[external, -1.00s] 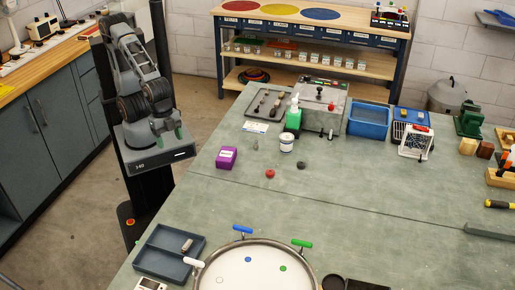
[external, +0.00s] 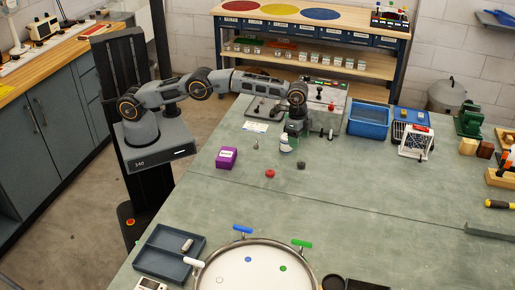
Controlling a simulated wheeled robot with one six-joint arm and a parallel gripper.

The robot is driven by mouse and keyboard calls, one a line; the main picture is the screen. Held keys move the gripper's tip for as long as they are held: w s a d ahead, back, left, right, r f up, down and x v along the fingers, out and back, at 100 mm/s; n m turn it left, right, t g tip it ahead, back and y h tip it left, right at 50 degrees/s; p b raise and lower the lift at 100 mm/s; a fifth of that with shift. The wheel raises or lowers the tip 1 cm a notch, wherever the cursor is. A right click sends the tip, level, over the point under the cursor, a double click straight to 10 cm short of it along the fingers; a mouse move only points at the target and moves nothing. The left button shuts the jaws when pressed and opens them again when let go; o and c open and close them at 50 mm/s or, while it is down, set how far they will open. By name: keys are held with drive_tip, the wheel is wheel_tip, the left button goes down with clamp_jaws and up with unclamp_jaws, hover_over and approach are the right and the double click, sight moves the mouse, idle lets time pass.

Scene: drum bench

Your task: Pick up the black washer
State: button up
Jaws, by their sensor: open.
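The black washer (external: 301,165) looks like a small dark round piece lying flat on the green bench top, right of a small red round piece (external: 270,173). My arm reaches out across the bench from the left. My gripper (external: 296,133) points down above the bench, up-picture from the washer and apart from it. It is open, and I see nothing held in it. It is small in this view, and its fingers are hard to make out.
A purple box (external: 226,157) is to the left, a blue bin (external: 369,120) to the right. A round drum (external: 255,272) lies at the front. Bench around the washer is clear.

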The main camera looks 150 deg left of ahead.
wheel_tip(320, 180, up, 4)
drive_tip(key=m, duration=0.1)
hover_over(301, 163)
drive_tip(key=s, duration=0.1)
drive_tip(key=f, duration=0.7)
drive_tip(key=shift+d+f, duration=0.25)
drive_tip(key=shift+f, duration=0.15)
drive_tip(key=shift+w+a+f+p, duration=0.1)
drive_tip(key=shift+w+f+p, duration=0.1)
drive_tip(key=shift+f, duration=0.85)
drive_tip(key=shift+w+a+f+p, duration=0.1)
drive_tip(key=shift+f+p, duration=0.05)
drive_tip(key=shift+f, duration=0.9)
drive_tip(key=shift+w+a+f+p, duration=0.1)
drive_tip(key=shift+w+f+p, duration=0.1)
drive_tip(key=shift+f, duration=0.85)
drive_tip(key=shift+c, duration=0.3)
drive_tip(key=shift+s, duration=0.1)
drive_tip(key=c, duration=1)
drive_tip(key=shift+o, duration=0.2)
drive_tip(key=shift+r, duration=0.1)
